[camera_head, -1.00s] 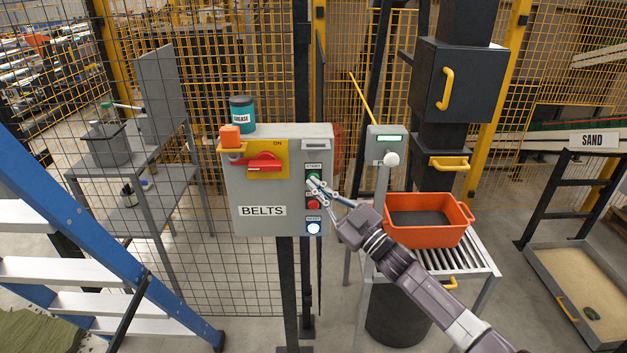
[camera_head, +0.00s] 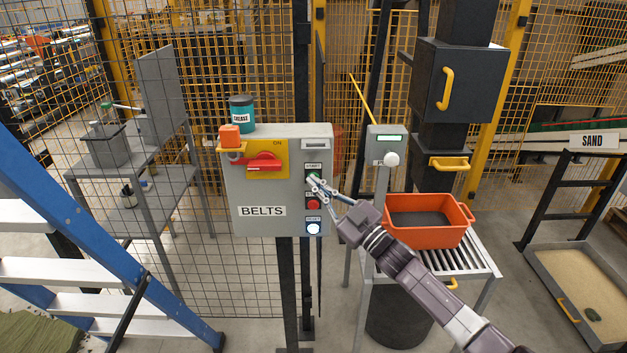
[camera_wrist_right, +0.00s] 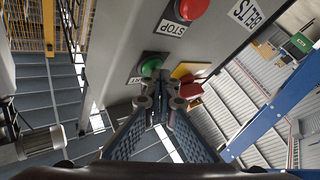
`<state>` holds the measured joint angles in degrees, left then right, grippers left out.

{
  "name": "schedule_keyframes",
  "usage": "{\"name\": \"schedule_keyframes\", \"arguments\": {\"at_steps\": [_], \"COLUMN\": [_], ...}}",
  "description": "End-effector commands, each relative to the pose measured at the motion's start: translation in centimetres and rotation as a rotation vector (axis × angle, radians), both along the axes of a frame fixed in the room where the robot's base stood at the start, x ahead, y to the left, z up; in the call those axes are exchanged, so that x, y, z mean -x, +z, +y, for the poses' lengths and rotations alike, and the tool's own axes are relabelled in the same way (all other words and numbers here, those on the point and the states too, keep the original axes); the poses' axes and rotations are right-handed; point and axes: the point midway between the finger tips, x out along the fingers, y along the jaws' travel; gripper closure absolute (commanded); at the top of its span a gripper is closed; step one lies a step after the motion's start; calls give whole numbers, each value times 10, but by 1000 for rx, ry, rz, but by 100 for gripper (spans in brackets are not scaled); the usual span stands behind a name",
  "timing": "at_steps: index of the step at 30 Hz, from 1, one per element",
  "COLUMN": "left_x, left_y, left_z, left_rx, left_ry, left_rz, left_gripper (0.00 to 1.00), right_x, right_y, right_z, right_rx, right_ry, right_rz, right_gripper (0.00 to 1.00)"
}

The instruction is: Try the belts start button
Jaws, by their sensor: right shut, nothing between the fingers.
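The grey BELTS control box (camera_head: 262,193) stands on a dark post in the middle of the head view. On its right side are a green start button (camera_head: 313,176), a red stop button (camera_head: 313,205) and a lit white reset button (camera_head: 313,228). My right gripper (camera_head: 314,183) is shut and empty, its tips at the green button and partly covering it. In the right wrist view the green button (camera_wrist_right: 150,66) shows just beyond the shut fingertips (camera_wrist_right: 160,90); I cannot tell whether they touch. My left gripper is not in view.
A red switch handle (camera_head: 264,163) on a yellow plate, an orange padlock (camera_head: 230,136) and a grease tin (camera_head: 242,114) are on the box. An orange crate (camera_head: 468,213) stands on rollers to the right. A blue ladder (camera_head: 95,226) is at the left.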

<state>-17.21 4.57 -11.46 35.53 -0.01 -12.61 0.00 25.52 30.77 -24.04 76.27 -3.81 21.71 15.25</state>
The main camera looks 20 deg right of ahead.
Motion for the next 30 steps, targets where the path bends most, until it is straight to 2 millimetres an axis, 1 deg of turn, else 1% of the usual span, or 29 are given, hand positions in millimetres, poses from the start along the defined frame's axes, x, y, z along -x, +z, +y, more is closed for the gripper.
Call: {"name": "schedule_keyframes", "arguments": {"at_steps": [8,18,27,30], "left_x": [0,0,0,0], "left_y": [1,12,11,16], "left_z": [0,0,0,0], "left_rx": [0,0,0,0], "left_ry": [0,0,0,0], "left_rz": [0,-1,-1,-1], "left_gripper": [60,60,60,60], "right_x": [1,16,17,21], "right_y": [1,0,-1,0], "right_z": [0,5,5,6], "right_rx": [-1,-1,0,-1], "right_ry": [-1,0,-1,0], "right_rz": [1,1,1,3], "right_gripper": [100,100,100,100]}}
